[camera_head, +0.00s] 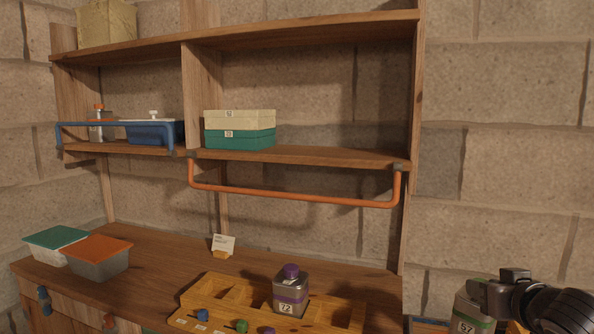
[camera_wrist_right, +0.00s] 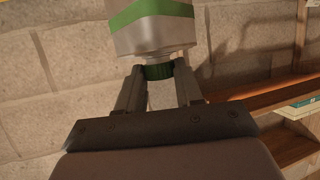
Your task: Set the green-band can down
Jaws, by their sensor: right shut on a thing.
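My right gripper (camera_head: 484,284) is at the lower right of the head view, shut on the green-band can (camera_head: 470,312). The can is grey metal and labelled 57. In the right wrist view the gripper (camera_wrist_right: 160,72) has its fingers on both sides of the can's dark green cap, and the can body (camera_wrist_right: 155,35) with its green band extends away from them. The can's base is cut off in both views. A purple-band can (camera_head: 290,299), labelled 72, stands in a wooden compartment tray (camera_head: 215,291) on the bench. My left gripper is not in view.
Blue, green and purple knobs line the tray's front. An orange rail (camera_head: 295,196) hangs under the shelf above the bench. Two lidded boxes (camera_head: 98,258) stand at left, and a small card (camera_head: 223,245) stands behind the tray. A blue-edged object (camera_head: 428,324) shows beside the held can.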

